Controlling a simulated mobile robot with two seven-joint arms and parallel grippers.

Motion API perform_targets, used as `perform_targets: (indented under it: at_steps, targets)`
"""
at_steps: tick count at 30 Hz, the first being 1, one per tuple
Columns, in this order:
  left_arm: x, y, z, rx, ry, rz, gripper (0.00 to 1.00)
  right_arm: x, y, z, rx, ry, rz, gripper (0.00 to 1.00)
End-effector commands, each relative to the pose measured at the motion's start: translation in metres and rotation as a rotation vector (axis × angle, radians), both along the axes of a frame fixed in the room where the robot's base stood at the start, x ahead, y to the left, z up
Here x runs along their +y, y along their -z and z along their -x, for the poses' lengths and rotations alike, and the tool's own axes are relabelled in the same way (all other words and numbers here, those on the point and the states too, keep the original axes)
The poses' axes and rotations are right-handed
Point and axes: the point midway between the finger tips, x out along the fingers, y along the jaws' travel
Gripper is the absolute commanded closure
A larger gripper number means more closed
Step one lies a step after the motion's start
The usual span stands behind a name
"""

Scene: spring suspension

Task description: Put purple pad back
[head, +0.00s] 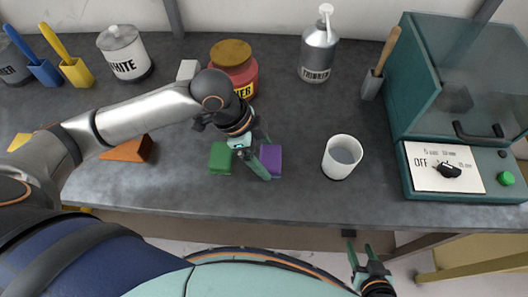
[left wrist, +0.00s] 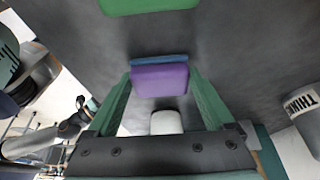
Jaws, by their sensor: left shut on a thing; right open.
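The purple pad (head: 271,160) is near the front of the grey table, just right of the green pad (head: 221,157). My left gripper (head: 262,160) comes down beside it from the left and is shut on it. In the left wrist view the purple pad (left wrist: 160,80) sits between the two green fingers, with a blue strip (left wrist: 158,59) along its far edge. I cannot tell whether the pad touches the table. My right gripper (head: 360,262) is open and empty, low in front of the table's edge.
A white cup (head: 342,157) stands right of the purple pad. An orange block (head: 128,148) lies left, partly behind my arm. A red jar (head: 234,68), thinner bottle (head: 319,48) and white jar (head: 125,53) stand behind. A teal oven (head: 455,105) fills the right end.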

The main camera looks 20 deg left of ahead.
Motion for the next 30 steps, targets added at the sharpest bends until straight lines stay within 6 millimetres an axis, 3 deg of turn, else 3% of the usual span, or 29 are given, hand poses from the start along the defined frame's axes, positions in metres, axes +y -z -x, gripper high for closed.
perform_targets:
  at_steps: [7,8,11,20,23,30]
  targets:
    - [0.0,0.002,0.0,0.0,-0.001,0.0,0.58,0.0,-0.001,0.0,-0.001,0.0,0.0,0.51]
    - [0.0,0.002,0.0,0.0,-0.001,0.0,0.1,0.0,-0.001,0.0,-0.001,0.0,0.0,0.51]
    - [0.0,0.001,0.0,0.0,-0.001,0.0,0.0,0.0,-0.001,0.0,-0.001,0.0,0.0,0.51]
    - [0.001,-0.003,0.0,-0.002,-0.001,0.0,0.0,0.0,0.0,0.0,-0.001,0.0,0.0,0.51]
    - [0.005,-0.014,0.0,-0.004,-0.002,-0.001,0.0,0.0,-0.002,0.0,-0.001,0.0,0.0,0.51]
    - [0.024,-0.061,0.006,-0.004,-0.002,-0.001,0.0,0.0,-0.009,0.0,-0.001,0.0,0.0,0.51]
